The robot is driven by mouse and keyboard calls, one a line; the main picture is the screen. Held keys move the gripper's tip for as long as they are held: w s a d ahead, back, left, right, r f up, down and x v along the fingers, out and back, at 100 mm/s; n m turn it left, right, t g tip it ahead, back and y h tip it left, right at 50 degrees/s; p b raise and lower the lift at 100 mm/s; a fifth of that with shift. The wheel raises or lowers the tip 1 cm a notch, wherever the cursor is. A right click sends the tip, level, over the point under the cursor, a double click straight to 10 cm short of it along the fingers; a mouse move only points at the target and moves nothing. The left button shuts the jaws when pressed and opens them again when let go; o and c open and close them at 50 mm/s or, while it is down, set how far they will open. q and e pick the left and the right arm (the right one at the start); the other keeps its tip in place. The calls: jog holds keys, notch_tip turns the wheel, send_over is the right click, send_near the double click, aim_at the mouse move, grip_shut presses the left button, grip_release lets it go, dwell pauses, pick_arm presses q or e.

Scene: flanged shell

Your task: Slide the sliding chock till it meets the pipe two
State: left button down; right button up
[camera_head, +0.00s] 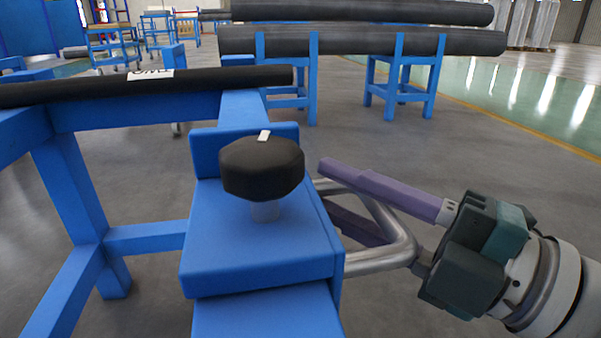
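The sliding chock (255,255) is a blue block with a raised back plate, a black knob (262,168) on top and a bent silver handle (385,258) on its right side. It sits on a blue rail. A dark pipe with a white label (210,80), probably pipe two, lies across the frame beyond it. A stretch of blue rail shows between plate and pipe, so they are apart. My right gripper (328,188) is at the handle, its purple fingers apart with handle tubing between them; I cannot tell whether they touch it. My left gripper is not in view.
The blue frame (75,190) of the stand fills the left side. Farther back, large dark pipes (360,42) rest on blue stands (400,85). Blue carts stand at the back left. The grey floor on the right is clear.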

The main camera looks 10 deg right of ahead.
jog(key=shift+r, duration=0.25)
grip_shut()
jog(key=shift+r, duration=0.1)
